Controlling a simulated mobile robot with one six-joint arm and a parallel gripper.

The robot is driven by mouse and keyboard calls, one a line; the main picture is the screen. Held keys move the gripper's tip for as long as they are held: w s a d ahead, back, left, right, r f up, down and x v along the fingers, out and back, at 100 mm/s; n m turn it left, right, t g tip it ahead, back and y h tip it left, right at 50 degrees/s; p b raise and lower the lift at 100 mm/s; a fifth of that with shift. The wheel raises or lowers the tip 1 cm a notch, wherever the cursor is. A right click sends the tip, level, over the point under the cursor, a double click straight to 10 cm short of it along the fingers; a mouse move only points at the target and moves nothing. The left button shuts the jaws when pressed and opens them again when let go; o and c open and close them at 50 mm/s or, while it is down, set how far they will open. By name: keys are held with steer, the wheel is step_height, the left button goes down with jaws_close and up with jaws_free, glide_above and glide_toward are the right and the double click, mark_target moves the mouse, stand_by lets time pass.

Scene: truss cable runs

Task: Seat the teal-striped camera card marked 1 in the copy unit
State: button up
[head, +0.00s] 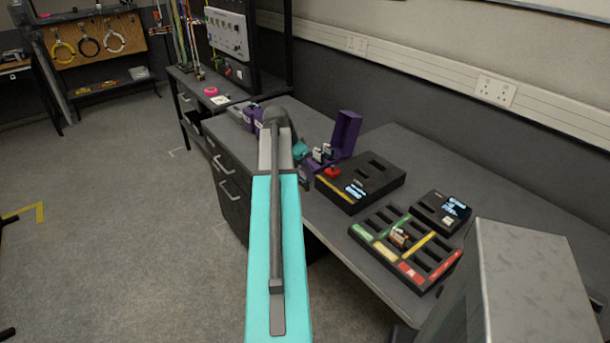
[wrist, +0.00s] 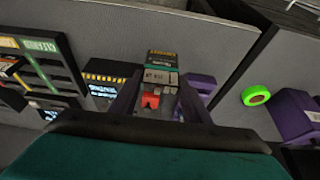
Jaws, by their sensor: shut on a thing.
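In the wrist view my gripper (wrist: 158,84) is shut on a dark card (wrist: 161,68) with a yellow-marked end, a teal stripe and a pale label. I cannot read its number surely. A red piece (wrist: 151,99) shows between the fingers. In the head view my gripper (head: 304,172) is partly hidden behind my arm, just left of the copy unit (head: 377,186), and the held card is not clear. The copy unit is a black box with slots on top, a lit display and a yellow strip. It appears partly covered left of the fingers in the wrist view (wrist: 103,78).
An open purple case (head: 345,134) stands behind my gripper. A small black device (head: 428,215) with a display and a slotted tray (head: 386,222) with coloured labels lie to the right. A grey box (head: 530,285) stands in the right foreground. A green roll (wrist: 256,95) lies right in the wrist view.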

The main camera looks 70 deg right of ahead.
steer(key=w+a+r+n+t, duration=0.25)
steer(key=w+a+n, duration=0.35)
steer(key=w+a, duration=0.95)
steer(key=w+a+r+n+t, duration=0.25)
steer(key=w+a+n, duration=0.35)
steer(key=w+a, duration=0.9)
steer(key=w+a+r+n+y, duration=0.1)
steer(key=w+a+n, duration=0.3)
steer(key=a, duration=0.8)
steer(key=w+a+r+n+t+y, duration=0.1)
steer(key=w+a+r+n, duration=0.2)
steer(key=a, duration=0.9)
steer(key=w+a+r+n+y, duration=0.1)
steer(key=w+a+n, duration=0.4)
steer(key=a, duration=0.8)
steer(key=shift+w+r+t+y, duration=0.3)
steer(key=shift+w+r+t, duration=0.1)
steer(key=shift+r, duration=0.3)
